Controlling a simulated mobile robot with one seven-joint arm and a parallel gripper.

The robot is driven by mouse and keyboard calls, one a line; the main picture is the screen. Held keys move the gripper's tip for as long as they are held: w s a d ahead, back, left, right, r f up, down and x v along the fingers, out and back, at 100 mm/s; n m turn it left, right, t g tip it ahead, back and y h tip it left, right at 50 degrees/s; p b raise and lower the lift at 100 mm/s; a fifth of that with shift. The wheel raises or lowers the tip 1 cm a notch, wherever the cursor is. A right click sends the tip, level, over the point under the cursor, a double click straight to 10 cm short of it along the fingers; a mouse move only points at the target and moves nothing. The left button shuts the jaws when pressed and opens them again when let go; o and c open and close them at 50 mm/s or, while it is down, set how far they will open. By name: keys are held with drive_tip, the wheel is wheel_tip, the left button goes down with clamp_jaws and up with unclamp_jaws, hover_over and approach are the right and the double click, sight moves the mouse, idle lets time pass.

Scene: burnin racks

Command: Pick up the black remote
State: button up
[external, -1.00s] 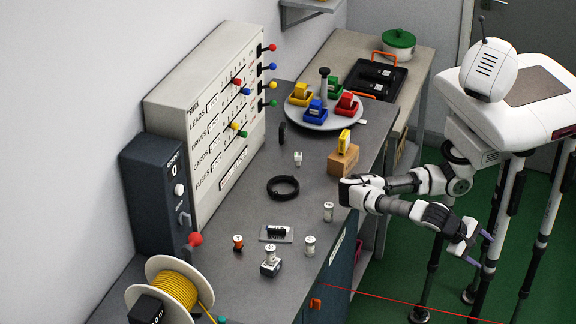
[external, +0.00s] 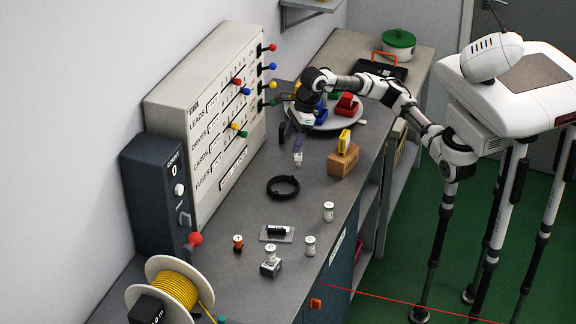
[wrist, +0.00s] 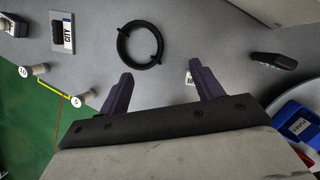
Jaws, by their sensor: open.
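A small black upright-looking object (external: 281,132), which looks like the black remote, is on the grey bench close to the white panel, beside my gripper's fingers. In the wrist view it is the dark elongated shape (wrist: 274,61) at upper right, outside the jaws and apart from them. My gripper (external: 293,146) points down over the bench. In the wrist view its two purple-grey fingers (wrist: 161,70) are spread apart with nothing held between them. A small white piece (external: 298,159) lies below the fingers; it shows partly hidden beside the right fingertip in the wrist view (wrist: 190,77).
A cardboard box (external: 343,160) with a yellow block is to the right. The white panel (external: 215,130) borders the left.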

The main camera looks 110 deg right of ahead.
sight(281, 131)
drive_tip(key=s+d+m+h, duration=0.2)
drive_tip(key=s+d+m, duration=0.15)
drive_tip(key=d, duration=0.45)
drive_tip(key=s+d+m+h, duration=0.1)
drive_tip(key=s+d+m, duration=0.1)
drive_tip(key=s+d, duration=0.45)
drive_tip(key=w+d+f, duration=0.1)
drive_tip(key=f, duration=0.1)
drive_tip(key=w+d+f+p, duration=0.1)
drive_tip(key=f, duration=0.1)
drive_tip(key=w+d+f, duration=0.1)
drive_tip(key=f, duration=0.1)
drive_tip(key=shift+w+d+p, duration=0.1)
drive_tip(key=shift+w+p, duration=0.25)
drive_tip(key=x, duration=0.1)
drive_tip(key=p+x, duration=0.1)
drive_tip(key=x, duration=0.1)
drive_tip(key=p+x, duration=0.1)
drive_tip(key=x, duration=0.1)
drive_tip(key=shift+w+d, duration=0.15)
drive_tip(key=shift+w, duration=0.2)
drive_tip(key=shift+w+d+f, duration=0.1)
drive_tip(key=shift+f, duration=0.45)
drive_tip(key=c, duration=1)
drive_tip(key=shift+c, duration=0.3)
drive_tip(key=shift+r, duration=0.15)
